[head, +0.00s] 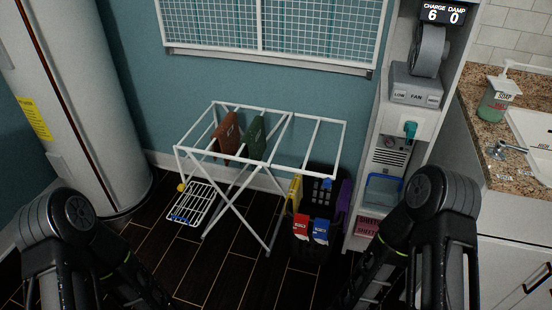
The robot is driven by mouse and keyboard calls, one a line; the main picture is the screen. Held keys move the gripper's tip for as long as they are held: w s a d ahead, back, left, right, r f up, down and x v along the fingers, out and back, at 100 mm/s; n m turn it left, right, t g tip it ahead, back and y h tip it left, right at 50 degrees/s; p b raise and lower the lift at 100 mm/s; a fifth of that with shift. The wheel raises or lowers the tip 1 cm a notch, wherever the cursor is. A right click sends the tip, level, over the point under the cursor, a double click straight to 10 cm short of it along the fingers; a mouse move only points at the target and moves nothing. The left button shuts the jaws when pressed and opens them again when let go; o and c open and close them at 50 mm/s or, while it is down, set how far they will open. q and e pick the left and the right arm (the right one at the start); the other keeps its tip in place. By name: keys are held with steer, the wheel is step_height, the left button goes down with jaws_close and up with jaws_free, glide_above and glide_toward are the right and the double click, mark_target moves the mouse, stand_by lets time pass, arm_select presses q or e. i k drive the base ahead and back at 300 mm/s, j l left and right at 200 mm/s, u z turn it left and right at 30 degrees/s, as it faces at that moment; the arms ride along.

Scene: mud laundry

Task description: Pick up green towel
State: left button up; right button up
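A dark green towel (254,137) hangs folded over a rail of the white drying rack (331,138), near the middle of the rack. A brown towel (227,136) hangs just to its left on the rack, with a small gap between them. My two black arms come in at the lower left and lower right of the head view, both well short of the rack. The grippers at their ends do not show in this view, so I cannot see whether they hold anything.
A dark basket (312,249) with coloured cards stands under the rack's right end. A white wire shelf (192,203) sits low at the left. A white cylinder tank (85,100) stands left, a shelf unit (362,190) and sink counter (481,160) right. Dark floor is open in front.

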mark_target(254, 137)
steer(key=i+j, duration=0.85)
steer(key=i+j+z, duration=0.1)
steer(key=i+j, duration=0.8)
steer(key=j, duration=0.05)
